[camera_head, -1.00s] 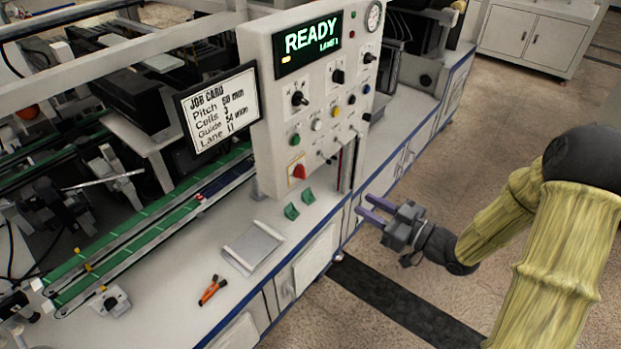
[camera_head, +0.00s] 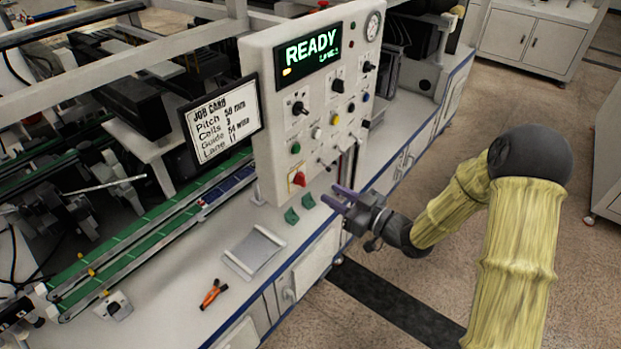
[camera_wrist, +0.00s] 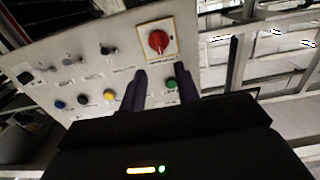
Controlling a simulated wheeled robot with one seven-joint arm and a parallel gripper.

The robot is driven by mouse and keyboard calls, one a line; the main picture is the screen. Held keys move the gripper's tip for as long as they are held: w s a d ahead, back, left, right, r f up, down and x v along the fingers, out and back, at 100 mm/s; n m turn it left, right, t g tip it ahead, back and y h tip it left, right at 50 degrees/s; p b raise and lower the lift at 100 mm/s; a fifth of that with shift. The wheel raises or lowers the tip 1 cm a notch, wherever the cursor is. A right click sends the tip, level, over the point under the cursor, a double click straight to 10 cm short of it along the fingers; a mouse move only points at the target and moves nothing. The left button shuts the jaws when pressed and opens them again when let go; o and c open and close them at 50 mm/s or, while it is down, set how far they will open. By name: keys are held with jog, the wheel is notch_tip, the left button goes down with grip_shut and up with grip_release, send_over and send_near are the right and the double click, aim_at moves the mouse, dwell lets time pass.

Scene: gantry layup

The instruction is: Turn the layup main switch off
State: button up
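The red rotary switch (camera_head: 298,180) sits on a yellow-edged plate at the lower left of the white control panel (camera_head: 268,130). It also shows at the top of the wrist view (camera_wrist: 158,41), beyond my fingertips, and its handle stands roughly upright there. Its label is too small to read. My gripper (camera_head: 338,198) is open and empty, to the right of the panel's lower part and apart from the switch. In the wrist view my two dark fingers (camera_wrist: 162,82) are spread, with the green button (camera_wrist: 171,84) by the right finger.
The panel display (camera_head: 312,54) reads READY. The job card (camera_head: 220,122) hangs left of the panel. Green blocks (camera_head: 292,215), a shallow tray (camera_head: 254,251) and orange-handled pliers (camera_head: 213,294) lie on the worktop. Other knobs and a yellow button (camera_wrist: 109,96) are close to my fingers.

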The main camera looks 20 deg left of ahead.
aim_at(305, 179)
jog(key=p+x, duration=0.1)
jog(key=x, duration=0.7)
jog(key=shift+w+a+p, duration=0.1)
jog(key=shift+p, duration=0.3)
grip_shut()
